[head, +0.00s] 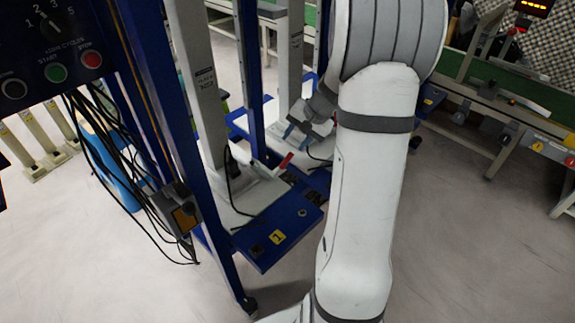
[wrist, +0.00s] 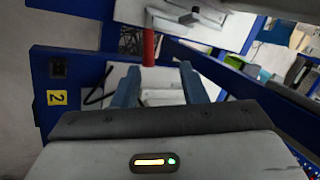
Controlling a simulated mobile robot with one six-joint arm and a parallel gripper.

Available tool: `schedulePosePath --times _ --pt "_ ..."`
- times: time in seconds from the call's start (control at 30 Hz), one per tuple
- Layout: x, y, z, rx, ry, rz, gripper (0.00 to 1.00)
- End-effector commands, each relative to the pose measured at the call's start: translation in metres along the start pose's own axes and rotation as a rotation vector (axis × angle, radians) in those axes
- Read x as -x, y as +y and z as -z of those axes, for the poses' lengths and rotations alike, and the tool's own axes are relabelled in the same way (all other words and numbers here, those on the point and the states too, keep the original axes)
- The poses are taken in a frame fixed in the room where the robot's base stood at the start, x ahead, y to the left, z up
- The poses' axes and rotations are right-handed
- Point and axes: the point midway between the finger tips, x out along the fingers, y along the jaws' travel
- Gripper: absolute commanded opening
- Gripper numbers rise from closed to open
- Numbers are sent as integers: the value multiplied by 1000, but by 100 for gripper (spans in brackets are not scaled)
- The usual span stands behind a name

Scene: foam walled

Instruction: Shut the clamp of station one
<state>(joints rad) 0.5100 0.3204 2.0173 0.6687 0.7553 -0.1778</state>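Station one is the nearer blue base plate (head: 255,243) with a yellow label "1" (head: 277,237). Its clamp shows as a short red handle (head: 285,161), tilted upward; the rest of the clamp is too small to tell. My gripper (head: 300,128) is beyond and above that handle, apart from it. In the wrist view my gripper (wrist: 160,85) has its blue fingers spread with nothing clearly held between them.
Blue posts (head: 165,110) and a grey column (head: 200,85) stand left of station one. A control box with buttons (head: 55,50) and hanging black cables (head: 125,165) are farther left. A conveyor (head: 500,110) is at the right. The floor in front is clear.

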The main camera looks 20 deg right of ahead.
Motion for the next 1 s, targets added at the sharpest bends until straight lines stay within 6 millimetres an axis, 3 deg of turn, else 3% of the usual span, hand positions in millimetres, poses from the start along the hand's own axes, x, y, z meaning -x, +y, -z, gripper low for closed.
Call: schedulePosePath --times 0.03,0.17,0.37,0.7,1.0 --pt "-16 12 9 -25 5 8 39" --pt "-26 21 20 -57 14 21 39" --pt "-39 22 22 -62 13 23 39" --pt "-93 22 22 -62 12 22 39" --pt "-103 20 23 -62 15 22 39"
